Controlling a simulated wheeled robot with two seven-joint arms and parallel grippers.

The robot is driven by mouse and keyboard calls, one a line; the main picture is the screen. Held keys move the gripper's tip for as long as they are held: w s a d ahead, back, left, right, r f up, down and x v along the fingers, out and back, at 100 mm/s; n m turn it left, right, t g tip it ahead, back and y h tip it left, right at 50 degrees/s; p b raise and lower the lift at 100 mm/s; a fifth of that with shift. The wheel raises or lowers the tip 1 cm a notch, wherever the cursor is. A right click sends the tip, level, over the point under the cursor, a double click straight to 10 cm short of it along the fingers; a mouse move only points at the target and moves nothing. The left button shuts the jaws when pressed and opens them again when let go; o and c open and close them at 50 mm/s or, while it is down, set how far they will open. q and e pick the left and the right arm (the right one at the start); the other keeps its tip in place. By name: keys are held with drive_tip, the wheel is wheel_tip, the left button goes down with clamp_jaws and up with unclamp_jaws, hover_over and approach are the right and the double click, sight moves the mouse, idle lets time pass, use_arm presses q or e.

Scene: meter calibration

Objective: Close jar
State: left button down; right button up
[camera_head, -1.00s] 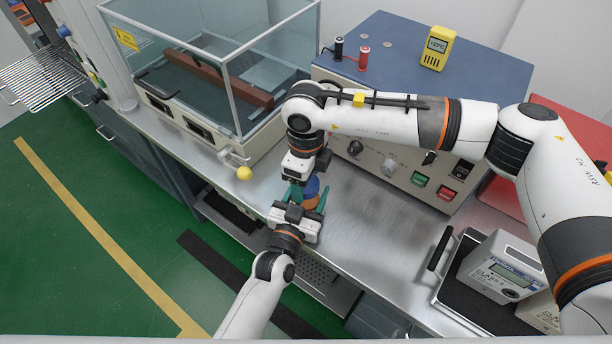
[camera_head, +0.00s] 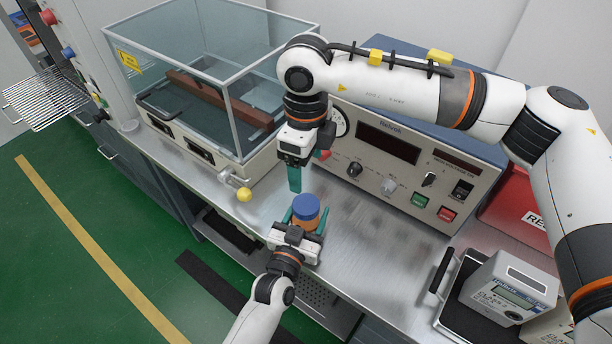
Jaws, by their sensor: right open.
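The jar (camera_head: 304,224) has an orange-brown body, and a blue lid (camera_head: 306,207) sits on top of it. It is upright near the bench's front edge. My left gripper (camera_head: 304,222) comes from the front, with one green finger on each side of the jar, and looks shut on its body. I cannot tell whether the jar touches the bench. My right gripper (camera_head: 294,182) is open and empty, pointing down above and behind the lid, apart from it. Its fingers overlap in this view.
A glass-walled case (camera_head: 205,85) stands at the back left, with a yellow knob (camera_head: 244,194) near the jar. An instrument with dials (camera_head: 410,165) stands behind the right arm. A meter (camera_head: 512,285) lies in a black tray at right. The steel bench (camera_head: 365,240) is clear right of the jar.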

drive_tip(key=shift+r, duration=0.35)
use_arm(q)
drive_tip(key=shift+c, duration=1.6)
unclamp_jaws()
drive_tip(key=b+v, duration=0.1)
drive_tip(key=v, duration=1.1)
use_arm(e)
drive_tip(key=shift+f, duration=0.55)
